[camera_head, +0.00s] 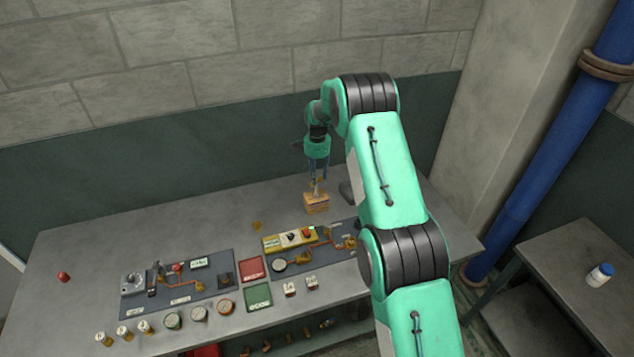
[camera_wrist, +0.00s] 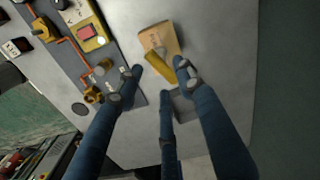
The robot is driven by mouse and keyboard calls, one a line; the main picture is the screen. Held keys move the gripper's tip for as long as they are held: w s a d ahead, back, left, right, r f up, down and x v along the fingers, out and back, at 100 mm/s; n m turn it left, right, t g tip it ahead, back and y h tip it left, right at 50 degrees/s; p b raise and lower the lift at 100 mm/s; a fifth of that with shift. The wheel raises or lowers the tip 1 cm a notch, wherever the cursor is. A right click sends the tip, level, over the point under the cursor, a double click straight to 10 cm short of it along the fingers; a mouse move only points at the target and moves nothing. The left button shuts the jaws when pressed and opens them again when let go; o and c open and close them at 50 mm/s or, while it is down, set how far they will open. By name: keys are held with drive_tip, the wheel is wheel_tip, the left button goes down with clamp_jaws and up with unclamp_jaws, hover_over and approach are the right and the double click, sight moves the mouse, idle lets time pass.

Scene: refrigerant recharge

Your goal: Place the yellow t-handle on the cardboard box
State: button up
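The cardboard box (camera_head: 316,204) stands on the workbench below my gripper. In the wrist view its tan face (camera_wrist: 160,40) shows beyond the fingers. The yellow t-handle (camera_wrist: 155,75) is at the near edge of the box, between my fingers and close to the right one. In the head view it shows small above the box (camera_head: 317,187). I cannot tell whether it rests fully on the box or touches a finger. My gripper (camera_wrist: 157,82) has its fingers spread apart, with a gap between the left finger and the handle. It looks open.
The back left bench is clear.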

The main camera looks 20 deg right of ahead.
wheel_tip(320, 180, up, 7)
drive_tip(key=shift+r+b, duration=0.15)
drive_tip(key=shift+b, duration=0.25)
idle(0.5)
